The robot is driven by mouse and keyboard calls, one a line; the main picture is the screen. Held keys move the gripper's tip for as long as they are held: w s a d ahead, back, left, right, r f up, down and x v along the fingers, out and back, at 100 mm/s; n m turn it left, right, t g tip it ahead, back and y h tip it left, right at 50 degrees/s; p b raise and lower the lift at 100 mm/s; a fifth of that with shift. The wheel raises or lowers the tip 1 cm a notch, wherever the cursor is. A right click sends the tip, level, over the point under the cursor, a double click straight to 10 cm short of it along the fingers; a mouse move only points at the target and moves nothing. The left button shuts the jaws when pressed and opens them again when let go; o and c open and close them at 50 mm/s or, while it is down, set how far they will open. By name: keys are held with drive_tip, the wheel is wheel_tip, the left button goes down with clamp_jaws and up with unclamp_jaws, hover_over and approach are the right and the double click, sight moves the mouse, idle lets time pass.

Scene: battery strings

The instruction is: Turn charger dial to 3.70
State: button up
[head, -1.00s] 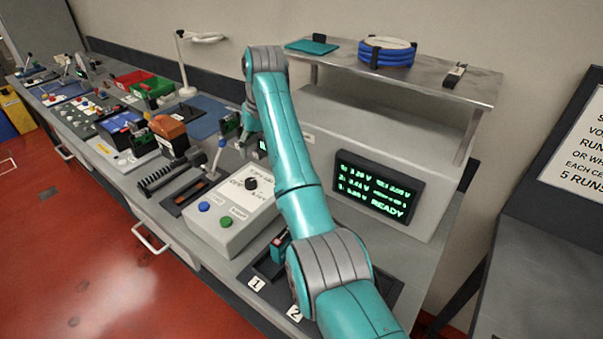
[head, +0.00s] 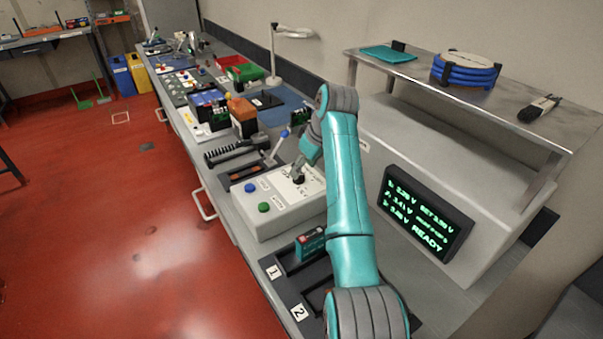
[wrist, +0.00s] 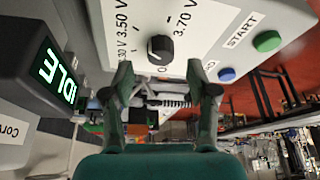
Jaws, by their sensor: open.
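The charger box (head: 285,208) is pale grey with a blue and a green button on its sloped top. In the wrist view its black dial (wrist: 160,48) sits on a white face between the marks 3.50 V and 3.70 V. The dial's pale pointer line appears to face neither label squarely; I cannot tell its exact setting. My gripper (wrist: 163,88) is open, its two fingers apart and just short of the dial, with nothing between them. In the head view my gripper (head: 303,172) is over the charger's top, and it partly hides the dial.
A START label stands by the green button (wrist: 267,41), near the blue button (wrist: 226,75). A dark display (wrist: 50,65) reads IDLE. In the head view a larger screen (head: 428,213) reads READY. A teal battery cell (head: 311,242) stands in the numbered tray in front.

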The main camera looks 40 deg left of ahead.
drive_tip(key=shift+x, duration=1.9)
drive_tip(key=shift+a, duration=0.1)
drive_tip(key=shift+c, duration=0.2)
clamp_jaws()
